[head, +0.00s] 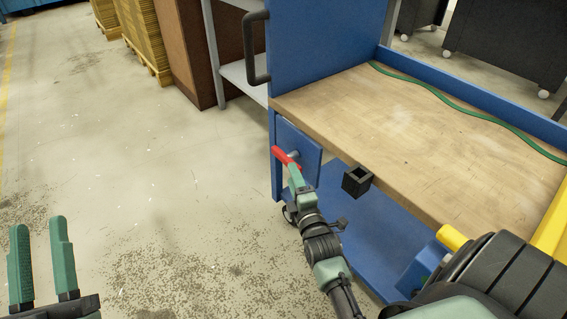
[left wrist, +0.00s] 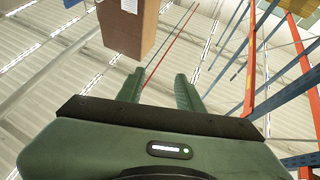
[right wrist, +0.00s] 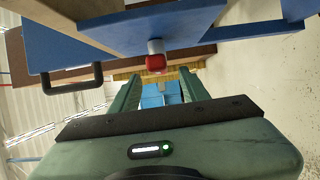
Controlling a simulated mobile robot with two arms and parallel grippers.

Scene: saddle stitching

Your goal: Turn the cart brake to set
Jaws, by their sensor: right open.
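The brake lever (head: 281,156) is a short red handle on a grey hub, on the blue side plate (head: 306,153) of the cart. In the right wrist view the red lever (right wrist: 156,63) shows nearly end-on, just beyond and between my fingertips. My right gripper (head: 296,173) is at the lever with its fingers apart; it also shows in the right wrist view (right wrist: 158,82). I cannot tell whether a finger touches the lever. My left gripper (head: 41,222) is open and empty, far left of the cart; it also shows in the left wrist view (left wrist: 158,78).
The cart's wooden top (head: 400,125) carries a green strap (head: 470,108). A black square socket (head: 357,181) sticks out from its front edge, close to my right arm. A black handle (head: 254,50) is on the upright blue panel. The floor at left is clear.

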